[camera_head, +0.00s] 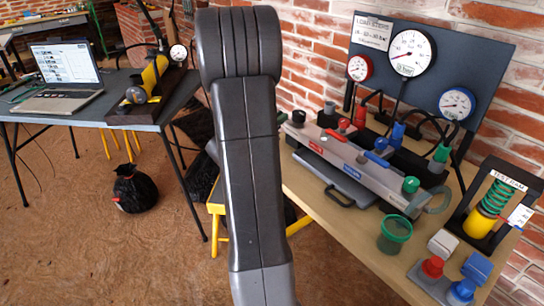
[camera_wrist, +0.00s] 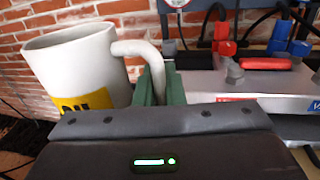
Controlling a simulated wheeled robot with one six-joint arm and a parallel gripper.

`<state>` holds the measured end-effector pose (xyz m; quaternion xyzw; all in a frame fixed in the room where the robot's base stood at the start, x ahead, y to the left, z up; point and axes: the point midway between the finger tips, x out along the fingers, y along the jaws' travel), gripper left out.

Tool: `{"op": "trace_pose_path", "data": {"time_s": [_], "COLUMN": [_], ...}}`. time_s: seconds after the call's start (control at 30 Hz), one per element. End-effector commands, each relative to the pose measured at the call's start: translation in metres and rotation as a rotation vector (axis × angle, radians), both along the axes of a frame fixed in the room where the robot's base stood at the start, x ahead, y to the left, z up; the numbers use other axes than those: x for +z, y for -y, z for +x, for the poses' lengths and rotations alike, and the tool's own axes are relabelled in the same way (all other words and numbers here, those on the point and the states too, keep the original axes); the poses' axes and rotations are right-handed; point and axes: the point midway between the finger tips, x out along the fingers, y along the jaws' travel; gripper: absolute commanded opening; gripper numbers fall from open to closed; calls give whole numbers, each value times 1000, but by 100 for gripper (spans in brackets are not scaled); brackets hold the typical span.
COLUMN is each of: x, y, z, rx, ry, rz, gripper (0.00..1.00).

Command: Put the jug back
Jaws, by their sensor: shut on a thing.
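The jug (camera_wrist: 78,62) is white with a yellow label bearing dark letters, partly cut off low on its side. It stands out at the left of the wrist view, roughly upright with its mouth up. My gripper (camera_wrist: 161,85) has green fingers shut on the jug's handle (camera_wrist: 146,50). The jug's base is hidden behind my gripper body, so I cannot tell what is under it. In the head view my arm hides the gripper, and the jug does not show.
A wooden bench (camera_head: 335,255) along the brick wall carries a grey manifold (camera_head: 360,170) with coloured valves, a green cup (camera_head: 394,235), a spring stand (camera_head: 492,208) and coloured blocks. Gauges (camera_head: 410,53) hang on a panel behind. A laptop table (camera_head: 100,105) stands left.

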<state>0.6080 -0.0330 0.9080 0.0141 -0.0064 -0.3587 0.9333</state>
Motion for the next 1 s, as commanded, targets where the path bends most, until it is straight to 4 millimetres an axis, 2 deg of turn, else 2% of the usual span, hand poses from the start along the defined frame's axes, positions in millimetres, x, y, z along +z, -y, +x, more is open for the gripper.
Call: {"op": "trace_pose_path", "data": {"time_s": [0.17,0.5,0.67,0.9,1.0], "x": [3,-49,-59,-90,-93], "y": [1,1,1,1,1], "z": [-3,-3,-3,-3,-3], "rx": [-3,-3,-4,-4,-3], "ry": [1,-3,-1,-3,0], "rz": [-2,-2,-3,-4,-1], "gripper": [0,0,0,0,0]}}
